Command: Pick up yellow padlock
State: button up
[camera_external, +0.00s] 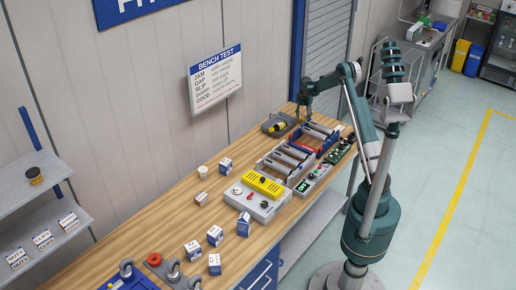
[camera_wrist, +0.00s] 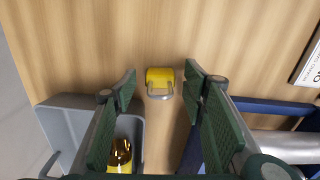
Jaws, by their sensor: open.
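The yellow padlock (camera_wrist: 160,75) lies on the bare wooden bench in the wrist view, with its metal shackle pointing toward my gripper. My gripper (camera_wrist: 160,88) is open. Its two green padded fingers stand left and right of the padlock, with clear gaps on both sides, and nothing is held between them. In the external view my gripper (camera_external: 301,118) hangs over the far end of the bench. I cannot make out the padlock in the external view.
A grey tray (camera_wrist: 62,118) holding a brown-and-yellow bottle (camera_wrist: 119,156) is left of my gripper. A blue frame with a metal roller (camera_wrist: 275,142) is at right. A sign (camera_wrist: 309,62) shows at the right edge. Wood around the padlock is clear.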

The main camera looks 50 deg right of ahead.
jog(key=shift+f, duration=0.6)
jog(key=shift+c, duration=0.7)
jog(key=c, duration=0.9)
